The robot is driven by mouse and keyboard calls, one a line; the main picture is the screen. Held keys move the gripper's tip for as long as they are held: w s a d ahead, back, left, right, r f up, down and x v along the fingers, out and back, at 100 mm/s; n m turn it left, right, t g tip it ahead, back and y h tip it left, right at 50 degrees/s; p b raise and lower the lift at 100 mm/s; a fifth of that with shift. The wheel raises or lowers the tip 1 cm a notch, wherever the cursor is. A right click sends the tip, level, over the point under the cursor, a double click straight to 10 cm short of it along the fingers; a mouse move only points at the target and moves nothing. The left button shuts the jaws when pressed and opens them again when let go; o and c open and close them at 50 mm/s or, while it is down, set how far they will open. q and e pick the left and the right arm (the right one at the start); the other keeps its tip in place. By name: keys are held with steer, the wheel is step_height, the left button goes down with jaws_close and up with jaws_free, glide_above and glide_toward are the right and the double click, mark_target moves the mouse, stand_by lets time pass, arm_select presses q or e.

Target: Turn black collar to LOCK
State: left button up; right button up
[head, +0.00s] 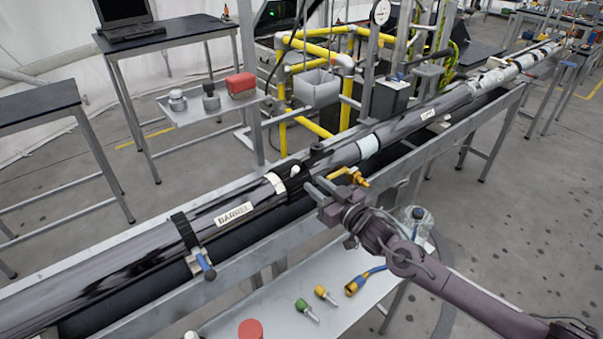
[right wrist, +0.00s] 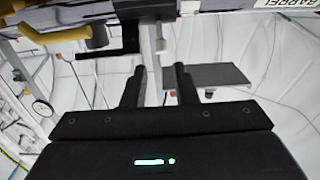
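The black collar (head: 291,176) sits around the long dark tube, just right of the BARREL label (head: 235,213), in the head view. A white band adjoins its left side and a small white knob shows on it. I cannot read any LOCK mark. My right gripper (head: 316,188) is at the near side of the tube, just right of the collar, fingers toward it. In the right wrist view its two fingers (right wrist: 158,80) stand apart with nothing clearly between them. A pale peg (right wrist: 160,46) shows just beyond the tips; whether they touch the collar is unclear. My left gripper is not in view.
A yellow handle (head: 350,177) sits by the tube right beside my right gripper. A black clamp (head: 186,232) with a blue-tipped lever is further left. A shelf (head: 345,300) below holds green and yellow plugs and a red disc. The grey rail (head: 245,265) runs along the front.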

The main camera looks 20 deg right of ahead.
mark_target(301, 174)
steer(key=p+x, duration=0.1)
steer(key=x, duration=0.6)
steer(key=shift+a, duration=0.1)
steer(key=shift+s, duration=0.1)
steer(key=shift+c, duration=0.4)
jaws_close()
